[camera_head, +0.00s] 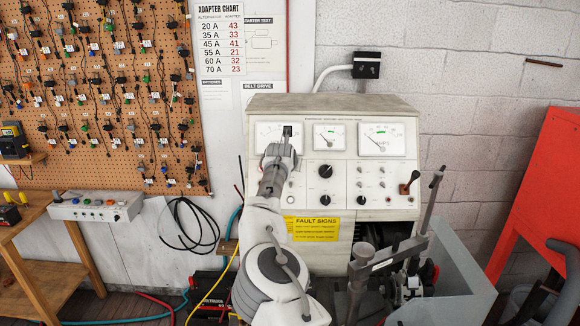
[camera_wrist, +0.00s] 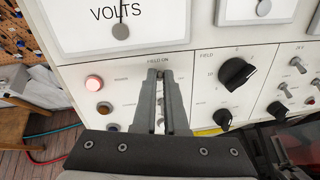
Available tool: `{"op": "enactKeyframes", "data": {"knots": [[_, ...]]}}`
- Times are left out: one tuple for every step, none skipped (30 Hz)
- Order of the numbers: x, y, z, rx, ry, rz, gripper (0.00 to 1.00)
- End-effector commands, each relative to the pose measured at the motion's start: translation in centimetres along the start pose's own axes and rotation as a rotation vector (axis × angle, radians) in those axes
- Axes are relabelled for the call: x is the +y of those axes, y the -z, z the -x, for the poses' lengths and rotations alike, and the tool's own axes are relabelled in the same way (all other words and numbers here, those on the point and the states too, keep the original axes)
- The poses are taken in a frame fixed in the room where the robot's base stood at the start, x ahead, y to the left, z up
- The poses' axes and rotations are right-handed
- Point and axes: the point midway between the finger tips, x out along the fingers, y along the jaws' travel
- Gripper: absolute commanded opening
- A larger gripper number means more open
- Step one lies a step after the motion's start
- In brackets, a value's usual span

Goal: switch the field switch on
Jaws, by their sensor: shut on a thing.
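The field switch (camera_wrist: 160,75) is on the white test bench panel (camera_wrist: 130,75), just under the label FIELD ON in the wrist view. My gripper (camera_wrist: 161,78) is shut on it, with its two grey fingers reaching to the panel. Only a small dark bit of the switch shows between the fingertips, so its lever position cannot be told. In the head view my gripper (camera_head: 286,134) is in front of the panel's left meter, and the switch is hidden behind it. A red lamp (camera_wrist: 94,82) left of my fingers looks lit.
Right of my fingers are the black field knob (camera_wrist: 238,73), a smaller knob (camera_wrist: 222,117) and toggle switches (camera_wrist: 298,65). An amber button (camera_wrist: 104,108) is at the left. A vise-like stand (camera_head: 385,258) and grey guard (camera_head: 460,265) stand front right of the bench.

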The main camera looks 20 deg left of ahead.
Motion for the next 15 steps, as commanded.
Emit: {"op": "enactKeyframes", "data": {"knots": [[0.05,0.02,0.00,0.001,-0.001,0.000,0.00],[0.05,0.02,0.00,0.001,-0.001,0.000,0.00],[0.05,0.02,0.00,0.001,-0.001,0.000,0.00],[0.05,0.02,0.00,0.001,-0.001,0.000,0.00],[0.05,0.02,0.00,0.001,-0.001,0.000,0.00],[0.05,0.02,0.00,0.001,-0.001,0.000,0.00],[0.04,0.02,0.00,0.001,-0.001,0.000,0.00],[0.05,0.02,0.00,0.001,-0.001,0.000,0.00],[0.04,0.02,0.00,0.001,-0.001,0.000,0.13],[0.04,0.02,0.00,0.001,-0.001,-0.001,0.19],[0.04,0.01,0.00,0.001,-0.001,-0.001,0.24],[0.03,0.01,0.00,0.001,-0.001,-0.001,0.31],[0.03,0.01,0.00,0.000,-0.001,-0.001,0.37],[0.03,0.01,0.00,0.000,-0.001,-0.001,0.40],[0.02,0.01,0.01,0.000,-0.001,-0.001,0.40]]}}
